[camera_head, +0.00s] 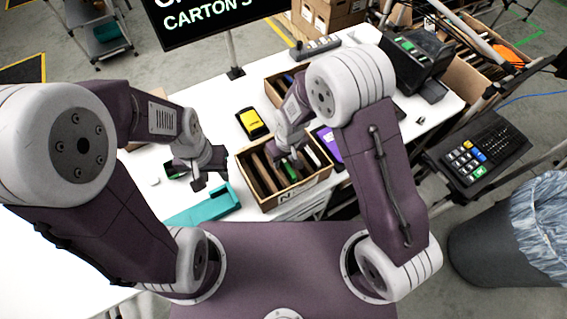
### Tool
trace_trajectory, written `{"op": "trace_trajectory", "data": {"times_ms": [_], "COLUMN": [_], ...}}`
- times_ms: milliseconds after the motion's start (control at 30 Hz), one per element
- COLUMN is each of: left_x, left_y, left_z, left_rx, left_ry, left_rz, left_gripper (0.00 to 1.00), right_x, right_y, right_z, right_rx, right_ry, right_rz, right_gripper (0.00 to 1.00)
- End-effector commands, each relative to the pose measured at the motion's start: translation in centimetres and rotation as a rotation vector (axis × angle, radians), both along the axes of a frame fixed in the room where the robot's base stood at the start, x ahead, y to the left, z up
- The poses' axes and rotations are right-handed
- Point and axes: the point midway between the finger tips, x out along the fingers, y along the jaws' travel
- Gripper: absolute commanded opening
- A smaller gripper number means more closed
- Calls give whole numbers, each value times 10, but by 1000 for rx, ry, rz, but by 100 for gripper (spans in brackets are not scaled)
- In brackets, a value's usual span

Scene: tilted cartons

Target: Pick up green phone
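A small dark item with green edges (171,171) lies on the white table at left, partly hidden by my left gripper; I cannot tell if it is the green phone. My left gripper (211,179) is over the table just right of it, its fingers apart, with nothing seen between them. An open cardboard carton (290,198) holds several upright flat items, some dark, brown and green-edged. My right gripper (290,157) is over the back part of this carton, pointing down; its fingertips are small and partly lost against the contents.
A teal tray (205,204) lies in front of my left gripper. A yellow-and-black device (252,123) lies behind the carton, and a purple item (329,143) is right of it. Another carton stands behind my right arm. A sign post (232,55) rises at the back.

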Motion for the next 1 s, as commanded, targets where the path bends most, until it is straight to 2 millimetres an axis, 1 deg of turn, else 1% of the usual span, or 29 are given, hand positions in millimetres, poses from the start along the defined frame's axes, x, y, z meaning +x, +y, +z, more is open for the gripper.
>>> {"op": "trace_trajectory", "data": {"times_ms": [67,100,167,200,233,567,667,800,900,1000], "left_x": [0,0,0,0,0,0,0,0,0,0], "left_y": [0,0,0,0,0,0,0,0,0,0], "left_z": [0,0,0,0,0,-1,-2,-5,-7,-7], "left_rx": [0,0,0,0,0,0,0,0,0,0], "left_ry": [0,0,0,0,0,0,0,0,0,0], "left_rz": [0,0,0,0,0,0,0,0,0,0], "left_gripper": [39,39,39,39,39,39,39,39,39,39], "right_x": [0,0,0,0,0,0,2,1,1,1], "right_y": [0,0,0,0,0,0,1,1,1,1], "right_z": [0,0,0,0,0,3,19,54,76,92], "right_rx": [0,0,0,0,0,1,3,4,3,2], "right_ry": [0,0,0,0,0,-2,-5,-7,-6,-4], "right_rz": [0,0,1,1,1,1,1,1,1,1], "right_gripper": [39,34,17,6,0,0,0,0,0,0]}}
